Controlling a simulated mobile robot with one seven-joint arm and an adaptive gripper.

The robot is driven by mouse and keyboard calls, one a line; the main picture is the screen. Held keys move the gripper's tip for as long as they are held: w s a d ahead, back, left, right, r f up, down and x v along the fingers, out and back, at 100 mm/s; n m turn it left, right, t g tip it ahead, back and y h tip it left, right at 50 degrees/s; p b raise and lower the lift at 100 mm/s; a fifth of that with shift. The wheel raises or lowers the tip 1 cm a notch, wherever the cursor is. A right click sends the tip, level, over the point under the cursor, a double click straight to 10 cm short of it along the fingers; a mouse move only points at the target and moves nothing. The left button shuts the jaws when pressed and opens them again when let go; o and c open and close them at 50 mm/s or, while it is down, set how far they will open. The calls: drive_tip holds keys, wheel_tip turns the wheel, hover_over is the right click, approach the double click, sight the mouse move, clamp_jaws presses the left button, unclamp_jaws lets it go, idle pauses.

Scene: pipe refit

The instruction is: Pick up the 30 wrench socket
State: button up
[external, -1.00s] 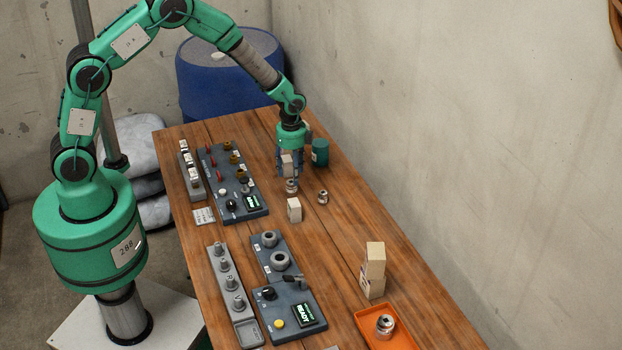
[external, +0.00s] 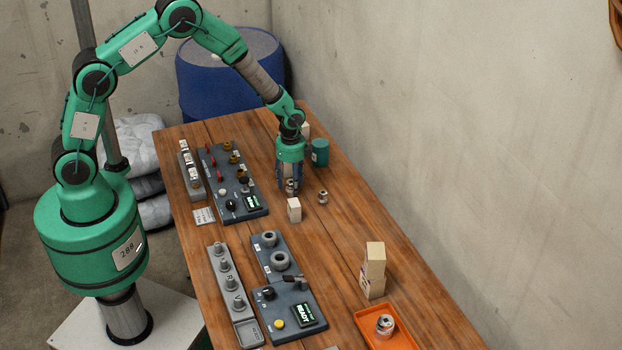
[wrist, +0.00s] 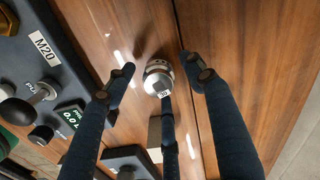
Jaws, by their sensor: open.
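A silver wrench socket (wrist: 157,75) stands on the wooden table between the fingers of my gripper in the wrist view. In the external view my gripper (external: 290,188) points down low over the table. The socket there (external: 290,186) is partly hidden by the fingers. A second socket (external: 323,197) stands just to the right, outside the fingers.
A pale block (external: 294,210) stands close in front of my gripper. A green cylinder (external: 320,152) is behind it. A dark control panel (external: 222,165) lies to the left.

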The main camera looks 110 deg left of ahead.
clamp_jaws()
drive_tip(key=shift+r, duration=0.15)
wheel_tip(320, 180, up, 10)
drive_tip(key=shift+f+p, duration=0.1)
drive_tip(key=shift+p, duration=0.75)
idle(0.5)
